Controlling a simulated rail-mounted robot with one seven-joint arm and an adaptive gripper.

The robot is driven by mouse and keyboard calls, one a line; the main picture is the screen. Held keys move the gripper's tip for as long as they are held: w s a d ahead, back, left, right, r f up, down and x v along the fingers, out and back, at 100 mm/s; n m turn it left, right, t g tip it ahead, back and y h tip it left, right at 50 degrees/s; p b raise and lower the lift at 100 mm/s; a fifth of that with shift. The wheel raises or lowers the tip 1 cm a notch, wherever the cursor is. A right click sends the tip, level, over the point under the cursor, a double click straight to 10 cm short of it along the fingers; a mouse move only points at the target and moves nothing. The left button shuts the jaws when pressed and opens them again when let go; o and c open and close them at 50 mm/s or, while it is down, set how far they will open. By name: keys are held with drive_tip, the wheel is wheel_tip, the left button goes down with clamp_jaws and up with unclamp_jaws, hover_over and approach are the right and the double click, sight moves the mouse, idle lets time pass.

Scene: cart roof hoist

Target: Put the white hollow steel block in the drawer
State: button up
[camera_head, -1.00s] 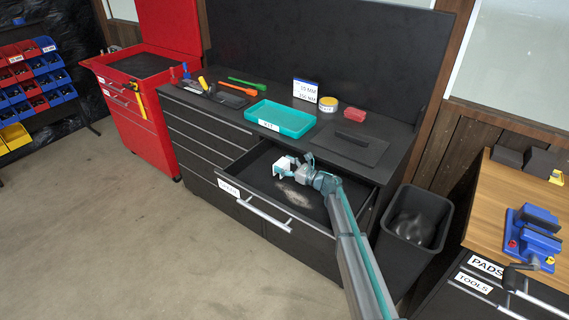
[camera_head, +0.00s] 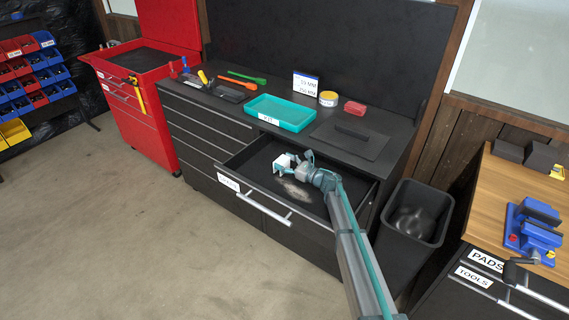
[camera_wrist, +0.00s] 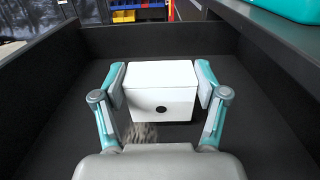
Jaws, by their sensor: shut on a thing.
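The white hollow steel block (camera_wrist: 160,92) is between the two fingers of my gripper (camera_wrist: 160,88), which is shut on it. A small dark hole shows in its near face. In the head view the block (camera_head: 283,162) and my gripper (camera_head: 293,164) are inside the open drawer (camera_head: 262,198) of the black workbench. The drawer also surrounds them in the wrist view, with its dark floor (camera_wrist: 75,125) below. I cannot tell whether the block touches the floor. A pale grainy patch lies on the drawer floor near it.
A teal tray (camera_head: 280,113) sits on the benchtop above the drawer, with a dark handled plate (camera_head: 350,142) to its right. A black bin (camera_head: 417,213) stands right of the drawer. Wooden bench (camera_head: 520,195) with a blue vise (camera_head: 533,234) is farther right. Floor at left is clear.

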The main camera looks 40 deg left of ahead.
drive_tip(key=shift+f+b, duration=0.15)
drive_tip(key=shift+b, duration=0.15)
drive_tip(key=o, duration=1.4)
drive_tip(key=r+p, duration=0.2)
drive_tip(key=p, duration=0.1)
drive_tip(key=d+b, duration=0.1)
drive_tip(key=d+f+b, duration=0.1)
drive_tip(key=d+b, duration=0.1)
drive_tip(key=shift+w+d, duration=0.1)
drive_tip(key=shift+d, duration=0.2)
drive_tip(key=shift+d+r, duration=0.1)
drive_tip(key=shift+d, duration=0.1)
